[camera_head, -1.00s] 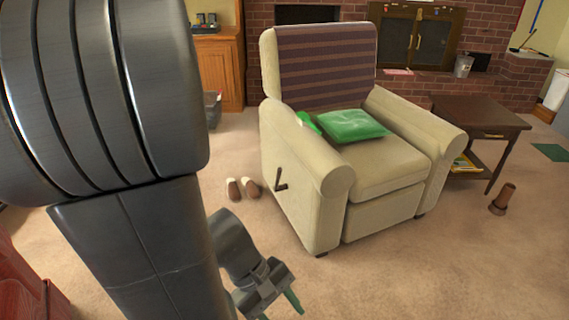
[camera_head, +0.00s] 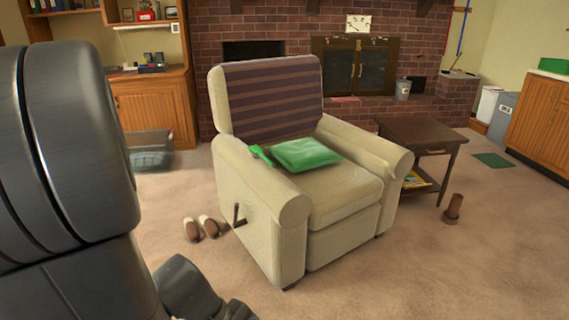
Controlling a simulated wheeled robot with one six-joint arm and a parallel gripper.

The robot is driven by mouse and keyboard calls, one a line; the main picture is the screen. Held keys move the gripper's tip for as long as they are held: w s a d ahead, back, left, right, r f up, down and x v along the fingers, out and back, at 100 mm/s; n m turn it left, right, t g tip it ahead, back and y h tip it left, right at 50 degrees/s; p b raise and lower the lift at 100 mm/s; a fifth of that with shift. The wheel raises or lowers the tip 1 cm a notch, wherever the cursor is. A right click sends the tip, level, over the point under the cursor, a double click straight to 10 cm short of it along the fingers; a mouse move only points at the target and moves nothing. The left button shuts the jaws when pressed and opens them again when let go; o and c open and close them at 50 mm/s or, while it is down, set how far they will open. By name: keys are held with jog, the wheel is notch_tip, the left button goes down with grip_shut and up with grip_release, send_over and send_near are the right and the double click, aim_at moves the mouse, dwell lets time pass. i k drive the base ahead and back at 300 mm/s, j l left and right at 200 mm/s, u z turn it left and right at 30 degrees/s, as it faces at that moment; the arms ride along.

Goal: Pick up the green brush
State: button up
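My gripper (camera_head: 238,311) is only partly in view at the bottom edge, left of centre. Its fingers are cut off, so whether it is open or shut does not show. It is well apart from the brush, in front of the chair and lower in the picture. My dark arm fills the left side.
Brown slippers (camera_head: 200,228) lie on the carpet left of the chair. A dark side table (camera_head: 425,132) and a brown cylindrical object (camera_head: 453,208) stand to its right. A brick fireplace (camera_head: 290,40) is behind. Open carpet lies at the front right.

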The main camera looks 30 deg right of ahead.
aim_at(255, 152)
jog(key=z, duration=1.7)
jog(key=u, duration=1.7)
jog(key=z, duration=1.4)
